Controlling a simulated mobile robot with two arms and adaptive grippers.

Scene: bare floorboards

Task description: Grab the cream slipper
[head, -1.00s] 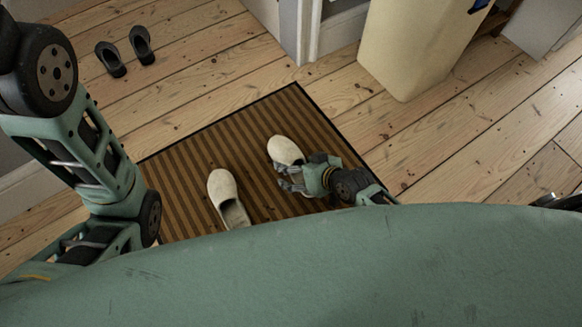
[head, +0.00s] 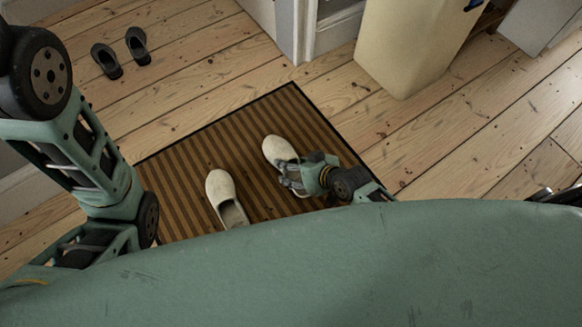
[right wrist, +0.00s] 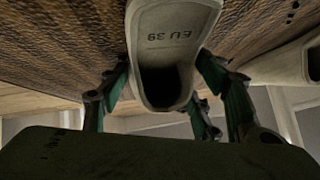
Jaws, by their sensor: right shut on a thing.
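Two cream slippers are on the brown striped mat (head: 262,118). The right-hand cream slipper (head: 277,149) has my right gripper (head: 291,176) at its near end. In the right wrist view the same slipper (right wrist: 170,25), with "EU 39" on its insole, sits between the fingers of my right gripper (right wrist: 165,88), which are shut on it. The left-hand cream slipper (head: 222,189) lies on the mat, apart from the gripper; part of it shows at the right edge of the right wrist view (right wrist: 285,64). My left arm shows at the left of the head view, but its gripper is hidden.
A pair of dark grey slippers (head: 106,61) stands on the floorboards at the upper left. A cream bin-like container (head: 408,45) stands beyond the mat at the upper right. A white door frame or wall end (head: 287,30) is at the top. Bare floor lies right of the mat.

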